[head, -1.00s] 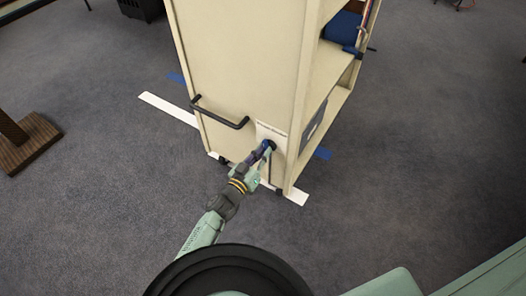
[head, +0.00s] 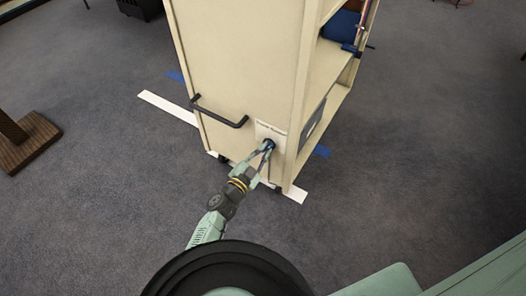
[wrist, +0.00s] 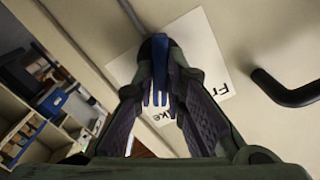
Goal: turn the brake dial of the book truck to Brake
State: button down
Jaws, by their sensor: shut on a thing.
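The cream book truck (head: 235,70) stands ahead, its end panel facing me. Low on that panel is a white label (head: 270,131) with the dark blue brake dial (head: 269,143) on it. My gripper (head: 266,151) reaches the dial from the front. In the wrist view, my gripper's fingers (wrist: 160,70) are shut on the dial's blue grip (wrist: 158,88), one on each side. The label (wrist: 212,62) shows "Fr" at right and part of "ake" below; the fingers hide the rest. I cannot tell which word the dial points to.
A black handle (head: 219,112) sticks out from the panel, left of and above the dial; it is close by in the wrist view (wrist: 290,88). White tape (head: 168,108) and blue tape (head: 322,151) lie on the grey carpet. Carpet around the truck is mostly clear.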

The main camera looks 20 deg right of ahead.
jog(key=shift+m, duration=0.5)
jog(key=c, duration=1.6)
grip_release()
jog(key=shift+c, duration=0.2)
jog(key=v, duration=1.2)
